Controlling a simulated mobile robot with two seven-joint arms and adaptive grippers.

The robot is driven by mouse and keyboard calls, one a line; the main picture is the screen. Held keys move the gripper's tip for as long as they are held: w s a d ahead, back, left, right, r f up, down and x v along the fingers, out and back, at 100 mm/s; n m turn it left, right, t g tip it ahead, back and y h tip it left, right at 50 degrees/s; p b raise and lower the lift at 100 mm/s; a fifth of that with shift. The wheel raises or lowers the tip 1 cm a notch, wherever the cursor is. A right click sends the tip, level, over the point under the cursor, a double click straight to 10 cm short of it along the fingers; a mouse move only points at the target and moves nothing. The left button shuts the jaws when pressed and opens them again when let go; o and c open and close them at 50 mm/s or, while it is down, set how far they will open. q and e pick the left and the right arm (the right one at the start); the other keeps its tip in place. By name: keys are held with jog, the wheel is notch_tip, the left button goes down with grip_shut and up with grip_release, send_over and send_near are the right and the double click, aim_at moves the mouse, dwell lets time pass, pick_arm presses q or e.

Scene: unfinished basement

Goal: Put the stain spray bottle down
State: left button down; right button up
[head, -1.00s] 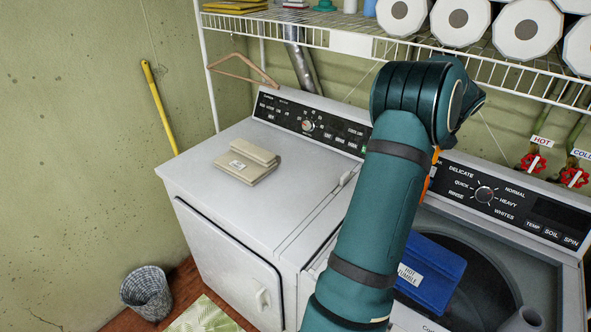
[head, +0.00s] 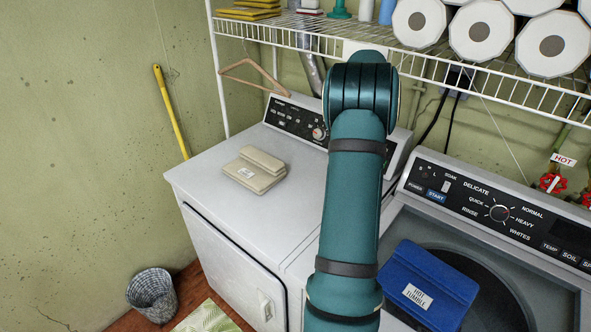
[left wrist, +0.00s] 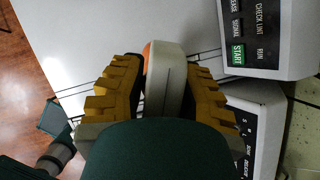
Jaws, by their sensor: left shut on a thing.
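The stain spray bottle (left wrist: 166,85), grey-white with an orange part at its edge, shows in the left wrist view between the yellow finger pads of my left gripper (left wrist: 163,78). The gripper is shut on it. The white dryer top spreads out behind the bottle in that view; I cannot tell whether they touch. In the head view my left arm rises in front of the dryer and hides its own gripper and the bottle. My right gripper is in neither view.
A beige folded bundle (head: 248,174) lies on the dryer top (head: 208,180), with bare surface around it. A wire shelf (head: 300,38) with rolls hangs above. A hanger (head: 250,72) hangs at left.

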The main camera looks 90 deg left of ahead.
pick_arm(q)
notch_tip(320, 180, down, 10)
jog(key=shift+r, duration=0.3)
dwell(0.3)
jog(key=c, duration=0.8)
grip_release()
jog(key=shift+f, duration=0.25)
jog(key=v, duration=1.2)
jog(key=shift+d+r, duration=0.15)
